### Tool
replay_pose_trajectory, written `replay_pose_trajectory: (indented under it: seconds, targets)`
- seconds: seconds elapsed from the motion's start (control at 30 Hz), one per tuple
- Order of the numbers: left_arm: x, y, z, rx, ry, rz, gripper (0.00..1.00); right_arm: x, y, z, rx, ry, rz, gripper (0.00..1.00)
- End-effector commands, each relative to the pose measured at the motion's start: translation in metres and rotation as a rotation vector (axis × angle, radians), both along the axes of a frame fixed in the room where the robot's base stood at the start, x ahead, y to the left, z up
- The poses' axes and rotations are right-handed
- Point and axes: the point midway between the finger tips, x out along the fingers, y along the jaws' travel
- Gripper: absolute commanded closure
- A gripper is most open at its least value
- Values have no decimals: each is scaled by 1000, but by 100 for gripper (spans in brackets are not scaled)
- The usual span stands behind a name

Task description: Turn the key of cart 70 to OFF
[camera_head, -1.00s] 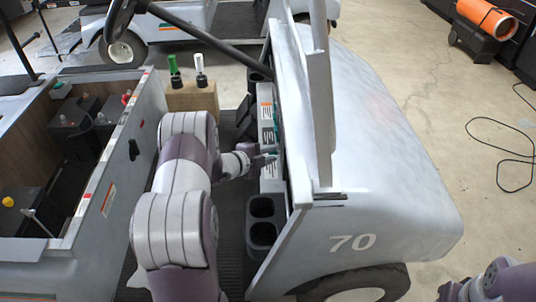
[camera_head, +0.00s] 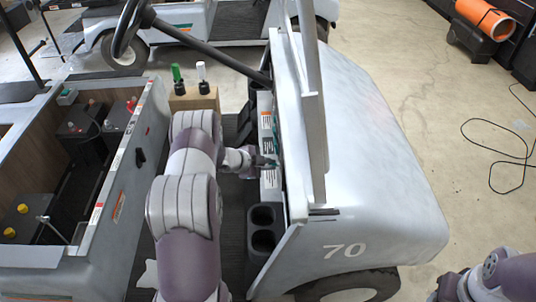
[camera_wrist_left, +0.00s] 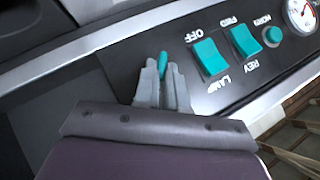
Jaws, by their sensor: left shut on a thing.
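Cart 70 (camera_head: 385,195) stands at the right of the head view, its number on the pale front body. Its dark dash panel (camera_wrist_left: 285,72) fills the upper right of the left wrist view. My left gripper (camera_wrist_left: 163,75) is shut on the teal key (camera_wrist_left: 163,62), whose upper end shows between the fingertips. The OFF lettering appears upside down just right of the key. In the head view my left gripper (camera_head: 268,162) reaches the dash from the left, and the key is too small to tell there. Of my right arm only links show, at the bottom right.
Right of the key are two teal rocker switches (camera_wrist_left: 226,50), a round teal horn button (camera_wrist_left: 271,36) and a gauge (camera_wrist_left: 302,14). The steering wheel (camera_head: 130,28) and its column are above my left arm. Cup holders (camera_head: 264,228) lie below the gripper.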

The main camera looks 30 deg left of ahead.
Motion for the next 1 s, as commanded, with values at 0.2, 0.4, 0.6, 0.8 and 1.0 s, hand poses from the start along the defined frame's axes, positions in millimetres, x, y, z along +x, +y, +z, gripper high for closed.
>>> replay_pose_trajectory:
  seconds: [0.2, 0.4, 0.6, 0.8, 1.0]
  targets:
    - [3, 2, 6, -100, 168, -1, 100, 0, 0, 35, 0, 0, 0, 57]
    - [6, 4, 2, -186, 307, -2, 100, 0, 0, 37, 0, 0, 0, 57]
    - [8, 5, 0, -254, 414, -2, 100, 0, 0, 30, 0, 1, 0, 57]
    - [9, 6, 1, -295, 483, -1, 100, 0, 0, 23, 0, 1, 0, 57]
    - [10, 6, 2, -316, 515, 0, 100, 0, 0, 21, 0, 0, 0, 57]
